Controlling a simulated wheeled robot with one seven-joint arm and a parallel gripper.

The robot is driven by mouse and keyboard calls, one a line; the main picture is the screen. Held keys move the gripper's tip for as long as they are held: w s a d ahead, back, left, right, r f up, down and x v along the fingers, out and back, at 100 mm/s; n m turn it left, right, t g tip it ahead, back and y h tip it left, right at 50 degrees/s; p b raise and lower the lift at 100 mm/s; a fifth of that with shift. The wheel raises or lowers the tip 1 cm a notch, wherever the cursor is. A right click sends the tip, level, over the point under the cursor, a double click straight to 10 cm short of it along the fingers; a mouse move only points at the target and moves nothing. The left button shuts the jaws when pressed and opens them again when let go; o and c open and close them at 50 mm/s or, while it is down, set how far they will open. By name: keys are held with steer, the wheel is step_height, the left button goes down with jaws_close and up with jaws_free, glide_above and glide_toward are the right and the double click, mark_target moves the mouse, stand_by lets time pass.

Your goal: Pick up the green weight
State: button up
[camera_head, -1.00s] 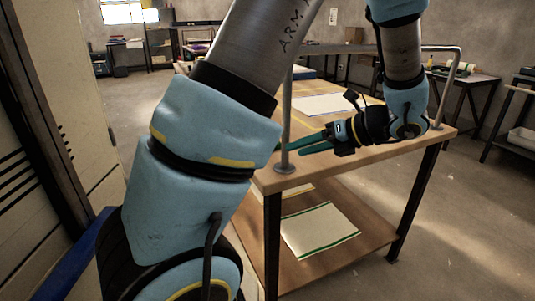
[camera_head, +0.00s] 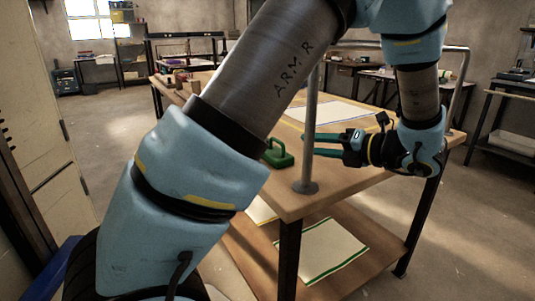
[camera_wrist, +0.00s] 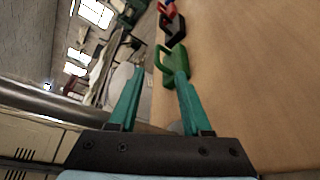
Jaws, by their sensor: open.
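The green weight (camera_head: 277,154) has a loop handle and sits on the wooden table top, close to the table's left edge. It also shows in the wrist view (camera_wrist: 176,66), beyond my fingertips and partly overlapped by the right finger. My gripper (camera_head: 303,145) is open, with teal fingers pointing left over the table towards the weight. In the wrist view my gripper (camera_wrist: 158,85) has a clear gap between its fingers and nothing in it. The weight is apart from the fingers in the head view.
The table (camera_head: 300,203) has a metal rail post (camera_head: 310,130) near its front corner, close to my gripper. A black weight (camera_wrist: 172,27) and a red one (camera_wrist: 168,8) stand beyond the green one. A cloth (camera_head: 322,250) lies on the lower shelf.

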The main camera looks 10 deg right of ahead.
steer(key=x, duration=1)
steer(key=shift+w+a+r, duration=0.1)
steer(key=shift+a, duration=0.25)
jaws_close()
steer(key=shift+r, duration=0.1)
stand_by(0.9)
